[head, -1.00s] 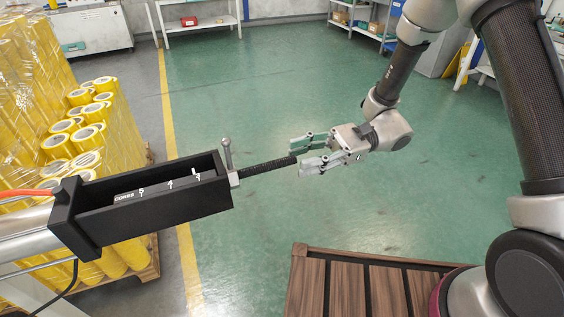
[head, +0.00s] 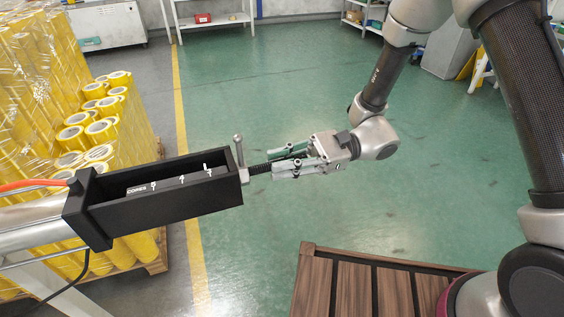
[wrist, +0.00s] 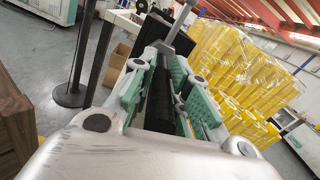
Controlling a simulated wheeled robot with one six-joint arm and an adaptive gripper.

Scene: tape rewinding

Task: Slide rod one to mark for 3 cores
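The black ridged rod (head: 259,169) sticks out of the right end of a black open-topped housing (head: 90,214). Inside the housing is a dark scale strip (head: 168,186) with white "CORES" lettering and several marks; the digits are too small to read surely. My gripper (head: 283,161) is at the rod's outer end, with one finger on each side of it. In the wrist view, the rod (wrist: 160,97) lies between the green-padded fingers, with some gap visible beside it. The gripper looks open around the rod. The rod's tip is partly hidden by the fingers.
An upright metal clamp lever (head: 238,151) stands at the housing's right end, close to my fingertips. A wrapped pallet of yellow rolls (head: 88,134) stands behind at left. A brown slatted platform (head: 349,290) lies below. The green floor behind the gripper is clear.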

